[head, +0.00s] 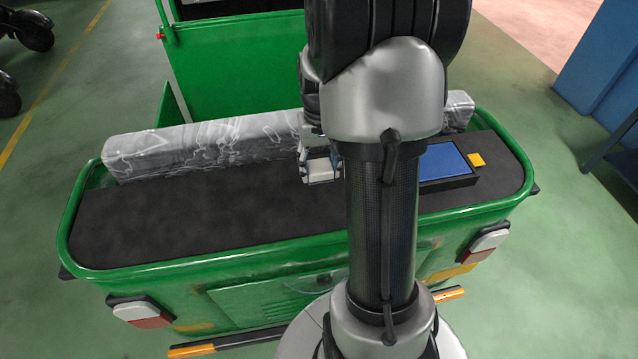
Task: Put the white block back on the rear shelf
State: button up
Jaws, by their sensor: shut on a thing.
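The white block (321,173) is in my gripper (320,160), which is shut on it. The block is over the black rear shelf (220,215) of the green rickshaw, close in front of the grey patterned seat back. I cannot tell whether its underside touches the shelf. My arm crosses the middle of the view and hides part of the shelf and of the gripper.
A blue-floored dark tray (443,162) and a small yellow block (476,160) are on the shelf's right part. The grey roll-like seat back (205,145) runs along the far side. A green rim (200,257) edges the shelf. The shelf's left part is clear.

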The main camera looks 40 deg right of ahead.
aim_at(319, 189)
notch_tip(319, 189, down, 6)
jog(key=shift+r+b, duration=0.2)
jog(key=shift+b, duration=0.45)
jog(key=shift+r, duration=0.1)
jog(key=shift+c, duration=0.5)
jog(key=o, duration=1.1)
jog(key=shift+r, duration=0.1)
notch_tip(319, 189, up, 12)
jog(key=p, duration=0.3)
jog(key=s+a+r+n+t, duration=0.1)
jog(key=s+a+r+n, duration=0.1)
jog(key=a+r, duration=0.4)
jog(key=s+a+r+n+t, duration=0.1)
jog(key=s+a+r, duration=0.25)
jog(key=a, duration=0.55)
jog(key=s+a+r+n+t, duration=0.1)
jog(key=s+a+n+t, duration=0.1)
jog(key=s+a, duration=0.7)
jog(key=shift+r+n+t, duration=0.15)
jog(key=shift+n+t, duration=0.15)
jog(key=shift+n, duration=0.4)
